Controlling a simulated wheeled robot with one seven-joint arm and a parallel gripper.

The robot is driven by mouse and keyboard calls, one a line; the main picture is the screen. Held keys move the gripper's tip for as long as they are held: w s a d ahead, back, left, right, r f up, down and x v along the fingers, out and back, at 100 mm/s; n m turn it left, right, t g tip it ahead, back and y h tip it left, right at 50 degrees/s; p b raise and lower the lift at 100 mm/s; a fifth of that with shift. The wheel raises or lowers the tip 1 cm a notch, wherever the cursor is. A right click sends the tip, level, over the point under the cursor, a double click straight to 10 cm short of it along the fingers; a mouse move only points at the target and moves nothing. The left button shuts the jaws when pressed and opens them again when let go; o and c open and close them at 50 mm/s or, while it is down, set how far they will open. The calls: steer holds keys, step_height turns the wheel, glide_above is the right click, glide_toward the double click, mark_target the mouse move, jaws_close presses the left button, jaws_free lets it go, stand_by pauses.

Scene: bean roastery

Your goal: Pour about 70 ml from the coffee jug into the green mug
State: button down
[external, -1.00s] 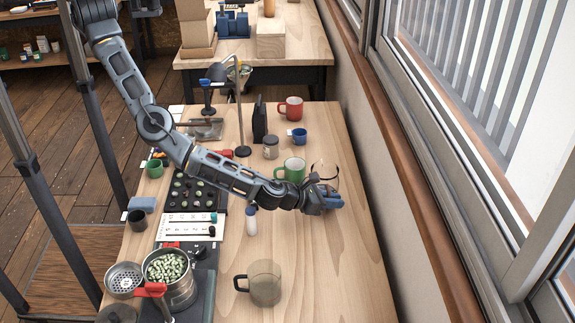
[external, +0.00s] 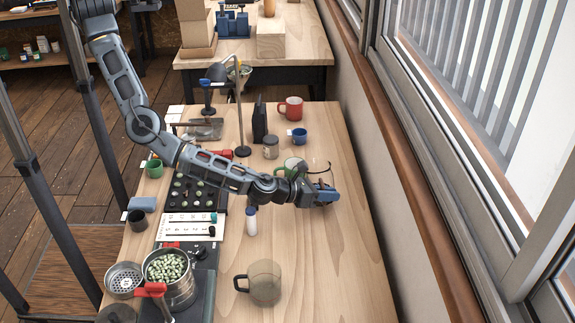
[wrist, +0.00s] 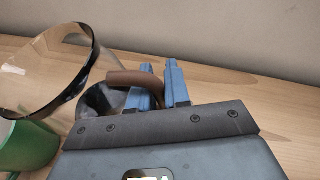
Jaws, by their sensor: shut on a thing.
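My gripper (external: 328,194) is shut on the brown handle of the glass coffee jug (external: 309,172). In the wrist view, the blue fingers (wrist: 160,85) close around that handle, and the clear jug (wrist: 45,70) with its dark rim is tilted to the left. Something dark shows low in the jug, perhaps coffee. The green mug (external: 281,173) stands upright on the bench, partly hidden behind my arm and the jug. It also shows in the wrist view (wrist: 28,147), just below the jug's rim. I cannot see inside the mug, or whether any liquid is flowing.
A blue mug (external: 299,136), a red mug (external: 291,108) and a jar (external: 271,147) stand behind the green mug. A smoky glass mug (external: 265,283) and a white bottle (external: 251,221) stand nearer. Another green cup (external: 154,168) is at left. The bench's right front is clear.

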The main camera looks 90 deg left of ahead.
mark_target(320, 184)
steer(key=shift+s+a+r+n+t, duration=0.3)
steer(key=shift+r+n+t, duration=0.1)
steer(key=shift+r, duration=0.25)
steer(key=shift+s+a+r+n+t+h, duration=0.4)
steer(key=shift+a+r+n, duration=0.1)
steer(key=shift+a+n, duration=0.1)
steer(key=r+n, duration=0.1)
steer(key=s+a+r+t, duration=0.1)
steer(key=r, duration=0.1)
steer(key=a+r+n, duration=0.1)
steer(key=r, duration=0.1)
steer(key=shift+s+a+n+t+p, duration=0.1)
steer(key=shift+s+n+t+p, duration=0.1)
steer(key=shift+n+t+p, duration=0.15)
steer(key=a+n+b, duration=0.1)
steer(key=b, duration=0.2)
steer(key=s+r+n+t+b, duration=0.1)
steer(key=n+b, duration=0.1)
steer(key=b, duration=0.2)
steer(key=s+a+r+n+t+b, duration=0.1)
steer(key=n+b, duration=0.1)
steer(key=b, duration=0.1)
steer(key=shift+a+t+b, duration=0.25)
steer(key=shift+a+b, duration=0.05)
steer(key=shift+s+a+r+n+t+y+b, duration=0.3)
steer(key=shift+s+a+r+n+b, duration=0.3)
steer(key=shift+b, duration=0.5)
steer(key=shift+r, duration=0.15)
